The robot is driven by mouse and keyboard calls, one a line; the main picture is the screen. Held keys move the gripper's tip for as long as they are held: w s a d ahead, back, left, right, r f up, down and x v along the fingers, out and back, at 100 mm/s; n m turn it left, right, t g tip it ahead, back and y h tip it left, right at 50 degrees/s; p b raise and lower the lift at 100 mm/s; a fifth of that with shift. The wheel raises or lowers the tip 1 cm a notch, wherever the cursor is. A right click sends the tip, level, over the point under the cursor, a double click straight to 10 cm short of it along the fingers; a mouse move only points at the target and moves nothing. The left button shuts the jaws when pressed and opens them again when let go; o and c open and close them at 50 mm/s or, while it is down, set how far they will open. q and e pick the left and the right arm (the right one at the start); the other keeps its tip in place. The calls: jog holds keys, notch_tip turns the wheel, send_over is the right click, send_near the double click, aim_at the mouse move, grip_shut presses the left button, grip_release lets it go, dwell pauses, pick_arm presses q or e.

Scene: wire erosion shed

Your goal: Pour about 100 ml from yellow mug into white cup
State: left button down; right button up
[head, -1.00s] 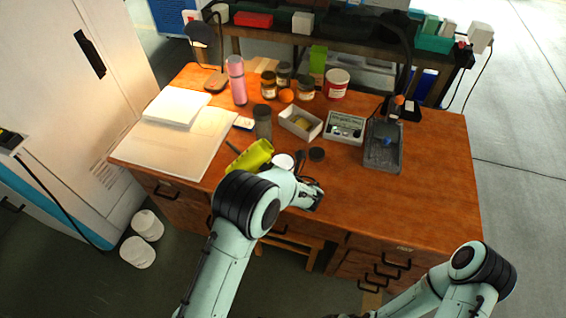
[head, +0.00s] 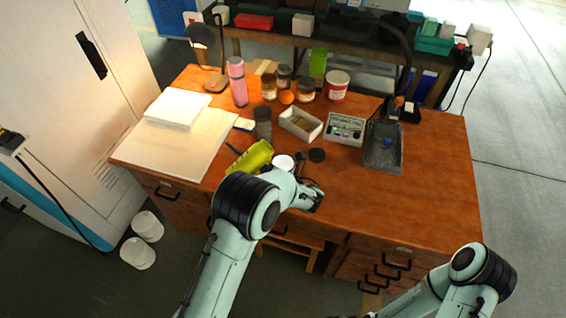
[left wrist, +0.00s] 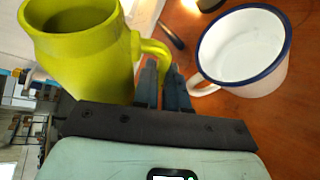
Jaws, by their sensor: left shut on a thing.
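The yellow-green mug (head: 251,158) is tilted in the head view, beside the white cup (head: 283,162) and to its left. In the left wrist view the mug (left wrist: 84,62) fills the upper left, and its dark opening shows no visible contents. My left gripper (left wrist: 165,78) is shut on the mug's handle; in the head view my arm hides the fingers. The white cup with a dark blue rim (left wrist: 243,48) stands upright on the desk, apart from the mug, with its handle towards my fingers. Its inside looks white. My right gripper is out of view; only its arm shows.
A dark cylinder (head: 263,123) stands behind the mug. A small dark round object (head: 316,155) lies right of the cup. A white open box (head: 300,125), a meter (head: 345,129) and a grey tray (head: 383,157) are farther right. The desk's right side (head: 435,190) is clear.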

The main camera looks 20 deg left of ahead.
aim_at(268, 159)
pick_arm(q)
jog(key=shift+r, duration=0.1)
dwell(0.7)
jog(key=shift+w+d+r+n+t+h, duration=0.2)
jog(key=shift+r+n, duration=0.1)
jog(key=shift+r, duration=0.35)
jog(key=shift+w+d+r+n+t+h, duration=0.1)
jog(key=shift+w+d+r+n+h, duration=0.15)
jog(key=shift+r, duration=0.35)
jog(key=n+t+h+b, duration=0.1)
jog(key=n+b, duration=0.1)
jog(key=b, duration=0.3)
jog(key=n+t+h+b, duration=0.1)
jog(key=n+h+b, duration=0.1)
jog(key=b, duration=0.4)
jog(key=shift+r+n+t, duration=0.3)
jog(key=shift+r+n, duration=0.05)
jog(key=shift+n, duration=0.2)
jog(key=shift+r+b, duration=0.2)
jog(key=shift+b, duration=0.65)
jog(key=shift+a+r+n+t+h+b, duration=0.1)
jog(key=shift+r+n+t+h+b, duration=0.15)
jog(key=shift+n+t+b, duration=0.15)
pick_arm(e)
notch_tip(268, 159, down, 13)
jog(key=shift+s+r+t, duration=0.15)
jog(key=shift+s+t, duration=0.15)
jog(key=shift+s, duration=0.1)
